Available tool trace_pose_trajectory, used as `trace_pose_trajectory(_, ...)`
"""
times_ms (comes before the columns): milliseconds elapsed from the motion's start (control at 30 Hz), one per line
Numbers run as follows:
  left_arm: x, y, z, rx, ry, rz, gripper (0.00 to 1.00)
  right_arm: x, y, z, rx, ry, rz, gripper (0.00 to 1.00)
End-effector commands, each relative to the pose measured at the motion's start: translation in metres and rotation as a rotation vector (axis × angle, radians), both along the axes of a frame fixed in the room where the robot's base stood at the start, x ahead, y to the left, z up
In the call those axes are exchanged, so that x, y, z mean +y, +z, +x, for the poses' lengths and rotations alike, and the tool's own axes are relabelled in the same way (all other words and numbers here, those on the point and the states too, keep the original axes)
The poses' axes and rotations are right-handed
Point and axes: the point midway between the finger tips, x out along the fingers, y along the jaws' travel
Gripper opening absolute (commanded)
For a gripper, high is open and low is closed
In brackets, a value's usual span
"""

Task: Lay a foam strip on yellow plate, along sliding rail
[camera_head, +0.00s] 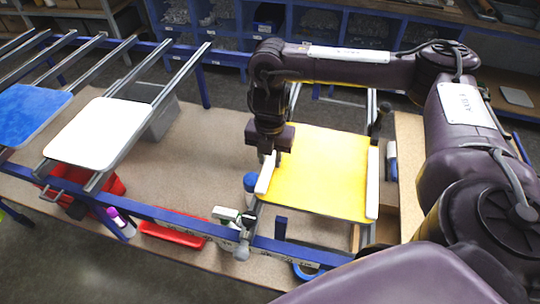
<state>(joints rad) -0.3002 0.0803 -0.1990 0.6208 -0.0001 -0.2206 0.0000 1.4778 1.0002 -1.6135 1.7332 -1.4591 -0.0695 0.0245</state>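The yellow plate (322,172) lies flat across rails at the centre right. One white foam strip (372,183) lies along its right edge. Another white foam strip (265,176) is at its left edge, lined up with that side. My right gripper (267,156) reaches in from the right over the plate and points down at the far end of the left strip. Its fingertips are at the strip, but I cannot tell whether they are closed on it or whether the strip touches the plate. A sliding rail (251,222) runs by the plate's left side. My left gripper is not in view.
A white plate (98,131) and a blue plate (28,112) rest on rails at the left. A blue frame bar (300,252) crosses the front. A red tray (172,232) and a clamp (241,250) are near it. Shelves with bins (320,22) stand behind.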

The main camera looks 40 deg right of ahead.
Motion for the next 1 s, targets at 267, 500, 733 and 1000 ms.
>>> trace_pose_trajectory(267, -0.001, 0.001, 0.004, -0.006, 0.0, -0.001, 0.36, 0.0, 0.001, 0.0, 0.0, 0.0, 0.0, 0.46)
trace_pose_trajectory(500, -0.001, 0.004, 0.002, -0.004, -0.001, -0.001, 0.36, 0.0, 0.009, 0.0, -0.001, 0.0, 0.0, 0.46)
trace_pose_trajectory(733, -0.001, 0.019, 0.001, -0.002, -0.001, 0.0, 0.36, 0.0, 0.048, 0.002, -0.006, 0.002, -0.001, 0.46)
trace_pose_trajectory(1000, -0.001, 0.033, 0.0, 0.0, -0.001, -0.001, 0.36, 0.0, 0.098, 0.002, -0.006, 0.002, -0.001, 0.46)
